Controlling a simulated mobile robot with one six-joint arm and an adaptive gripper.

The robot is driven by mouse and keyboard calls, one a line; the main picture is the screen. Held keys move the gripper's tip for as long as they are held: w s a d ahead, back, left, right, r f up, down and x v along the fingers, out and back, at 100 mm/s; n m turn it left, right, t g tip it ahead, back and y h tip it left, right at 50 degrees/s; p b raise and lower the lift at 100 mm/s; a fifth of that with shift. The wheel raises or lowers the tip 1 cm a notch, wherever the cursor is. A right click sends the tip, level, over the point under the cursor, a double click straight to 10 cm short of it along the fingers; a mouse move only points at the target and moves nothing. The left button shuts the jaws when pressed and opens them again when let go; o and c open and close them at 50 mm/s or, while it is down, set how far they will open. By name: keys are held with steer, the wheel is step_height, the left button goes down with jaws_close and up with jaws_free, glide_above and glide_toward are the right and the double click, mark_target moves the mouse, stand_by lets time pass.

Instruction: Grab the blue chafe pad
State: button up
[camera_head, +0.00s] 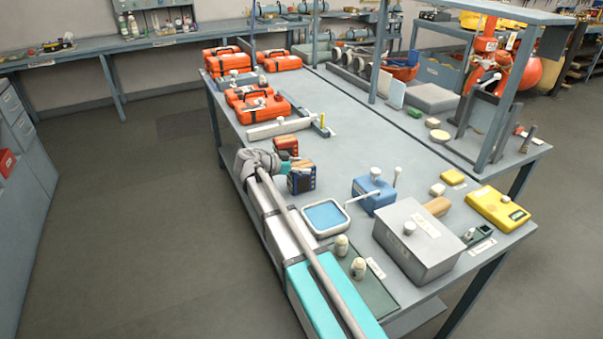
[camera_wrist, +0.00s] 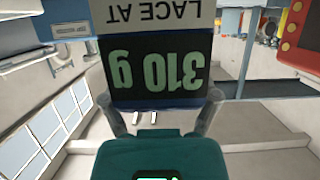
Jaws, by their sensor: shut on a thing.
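The blue chafe pad (camera_head: 302,180) appears to be the dark blue block with a printed face, near the left edge of the bench. In the wrist view, its dark face (camera_wrist: 155,72) shows upside-down "310 g" lettering between my two fingers. My gripper (camera_head: 291,166) is shut on it, and the fingers also show in the wrist view (camera_wrist: 162,108). A similar red block (camera_head: 286,146) stands just behind it. I cannot tell whether the blue pad is clear of the bench top.
A blue-lined tray (camera_head: 325,216), a blue container (camera_head: 374,194) and a grey lidded box (camera_head: 417,242) stand to the right. Several orange cases (camera_head: 264,108) are at the back left. The bench (camera_head: 350,150) is clear in the middle.

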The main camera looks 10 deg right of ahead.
step_height(320, 180, up, 3)
steer(key=p, duration=0.2)
steer(key=shift+f+p, duration=0.2)
steer(key=shift+p, duration=0.2)
steer(key=s+r+p, duration=1)
steer(key=s, duration=0.4)
steer(key=shift+r, duration=0.15)
